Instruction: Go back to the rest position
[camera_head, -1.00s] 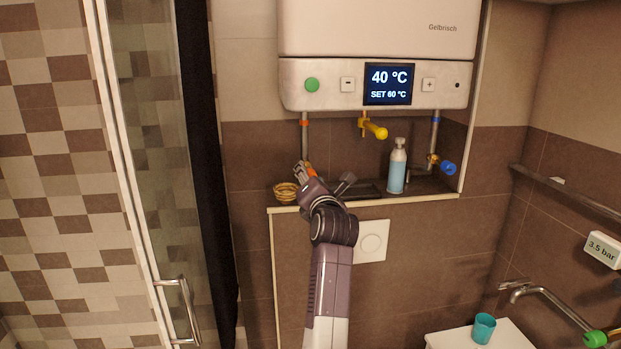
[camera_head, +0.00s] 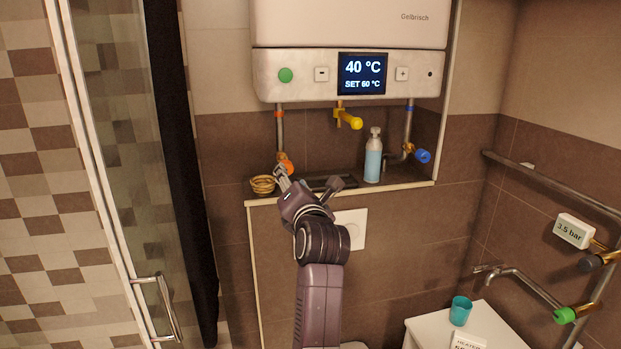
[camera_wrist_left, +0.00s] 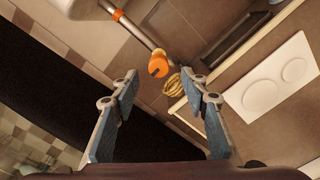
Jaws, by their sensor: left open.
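My left gripper (camera_head: 309,181) is open and empty at the front edge of the ledge, below the heater. An orange valve knob (camera_head: 286,167) on the left pipe is just beyond the fingertips. In the left wrist view the two fingers of the gripper (camera_wrist_left: 160,85) are spread wide. The orange knob (camera_wrist_left: 158,66) shows beyond the gap between them, apart from both fingers. My right gripper is not in view.
A small wicker basket (camera_head: 262,185) and a blue bottle (camera_head: 373,158) stand on the ledge (camera_head: 410,186). The heater (camera_head: 345,75) hangs above, with a yellow valve (camera_head: 350,121) below it. A glass shower door (camera_head: 115,150) is at left. A white cabinet (camera_head: 420,332) is at lower right.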

